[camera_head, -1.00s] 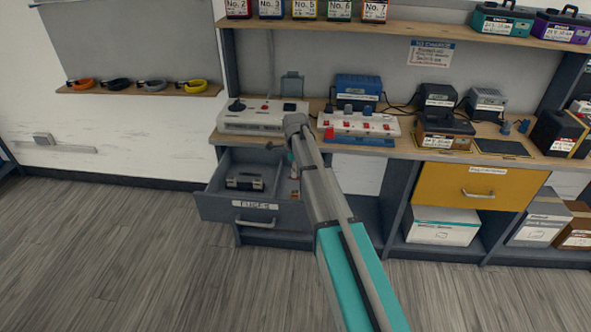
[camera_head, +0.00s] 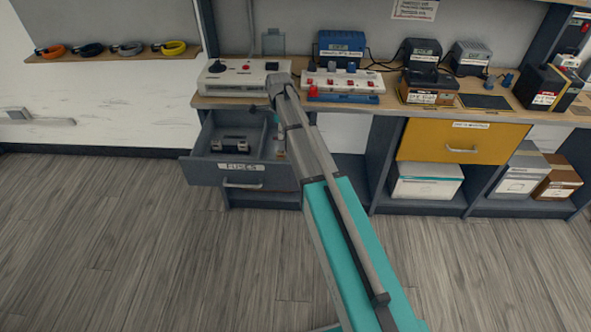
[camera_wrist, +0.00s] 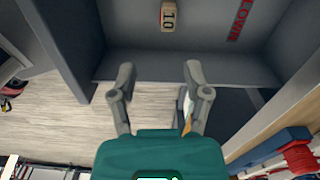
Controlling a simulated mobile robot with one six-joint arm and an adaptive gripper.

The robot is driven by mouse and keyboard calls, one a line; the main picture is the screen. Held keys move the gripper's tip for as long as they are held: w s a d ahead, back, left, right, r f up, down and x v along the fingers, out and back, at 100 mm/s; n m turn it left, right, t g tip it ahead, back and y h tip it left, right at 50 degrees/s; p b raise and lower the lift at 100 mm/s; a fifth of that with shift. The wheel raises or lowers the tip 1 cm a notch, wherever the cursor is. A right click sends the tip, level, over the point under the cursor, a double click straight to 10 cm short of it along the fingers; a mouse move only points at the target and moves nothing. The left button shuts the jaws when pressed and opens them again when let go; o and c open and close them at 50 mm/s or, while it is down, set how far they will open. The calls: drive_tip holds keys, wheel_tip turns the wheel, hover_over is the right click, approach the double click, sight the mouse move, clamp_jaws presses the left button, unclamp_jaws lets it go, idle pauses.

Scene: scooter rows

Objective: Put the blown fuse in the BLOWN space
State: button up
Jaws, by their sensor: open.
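Whether the fuse is blown cannot be told. My gripper (camera_wrist: 158,72) is open and nothing shows between its fingers. The fuse is apart from the fingertips, beyond them. In the head view the open FUSES drawer (camera_head: 238,178) shows under the bench; my arm hides its right part and my gripper.
A dark case (camera_head: 229,146) sits in the drawer's left part. On the bench above are a white control box (camera_head: 240,84) and a white panel with red switches (camera_head: 343,82). A closed yellow drawer (camera_head: 462,142) is to the right. The floor in front is clear.

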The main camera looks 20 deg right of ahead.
drive_tip(key=s+n, duration=2)
drive_tip(key=s, duration=0.8)
drive_tip(key=shift+n, duration=0.3)
drive_tip(key=shift+w, duration=0.1)
